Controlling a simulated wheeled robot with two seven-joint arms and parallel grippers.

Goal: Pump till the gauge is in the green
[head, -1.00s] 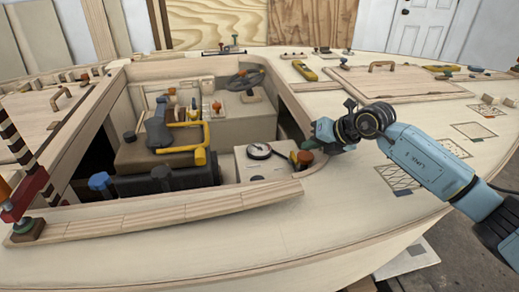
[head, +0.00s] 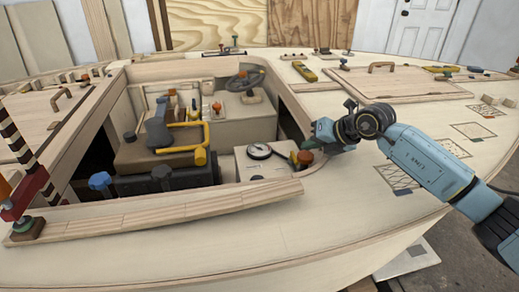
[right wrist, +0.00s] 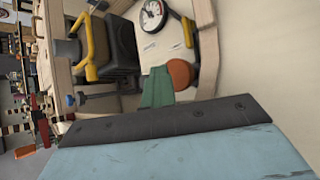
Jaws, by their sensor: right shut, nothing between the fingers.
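The round gauge (head: 260,151) has a white face and dark rim and sits on a pale box in the hull's opening. It also shows at the top of the right wrist view (right wrist: 153,15); I cannot read its needle against a green band. An orange knob (head: 304,158) stands right of the gauge, and in the right wrist view (right wrist: 181,73) it is close to my fingers. My right gripper (head: 312,141) is shut and empty, just above and beside the knob; I cannot tell whether they touch. Its green fingertips show in the right wrist view (right wrist: 157,88). My left gripper is out of view.
A yellow bent handle (head: 190,137) and a dark block with a blue knob (head: 100,181) stand left of the gauge. A steering wheel (head: 245,80) is farther back. The wooden coaming (head: 160,217) edges the opening in front.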

